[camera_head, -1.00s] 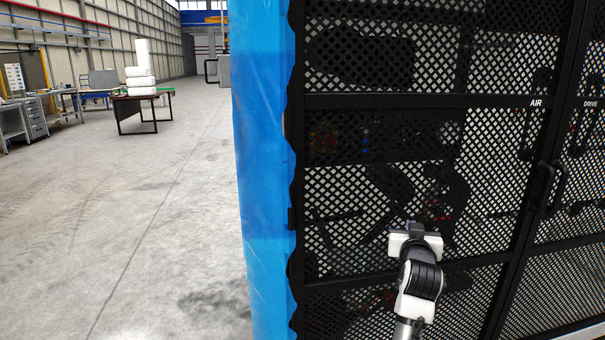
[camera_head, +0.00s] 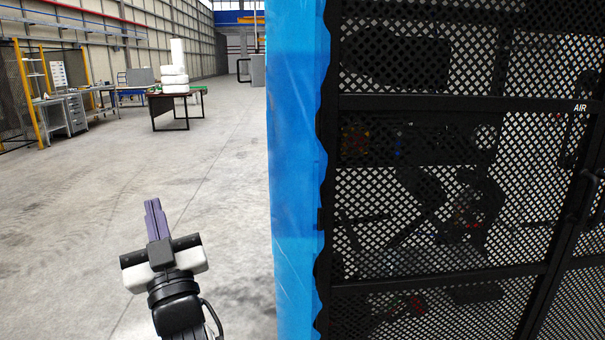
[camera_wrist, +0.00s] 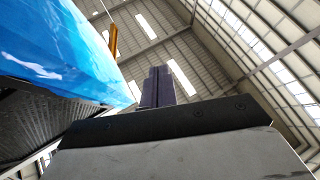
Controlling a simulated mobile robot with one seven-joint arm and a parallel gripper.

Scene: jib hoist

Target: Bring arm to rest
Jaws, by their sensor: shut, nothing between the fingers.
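My gripper (camera_head: 154,212) is in the lower left of the head view, over the open grey floor and left of the blue sheet. Its dark purple fingers are together, with nothing between them, and point away from me. In the wrist view the fingers (camera_wrist: 157,86) rise against the hall's roof. The gripper appears apart from the sheet and the mesh cabinet.
A black mesh cabinet (camera_head: 430,270) with a door marked AIR fills the right. A blue sheet (camera_head: 298,170) covers its left edge and also shows in the wrist view (camera_wrist: 60,50). A table (camera_head: 160,98) with white blocks (camera_head: 174,78) stands far off. The floor (camera_head: 60,230) at left is clear.

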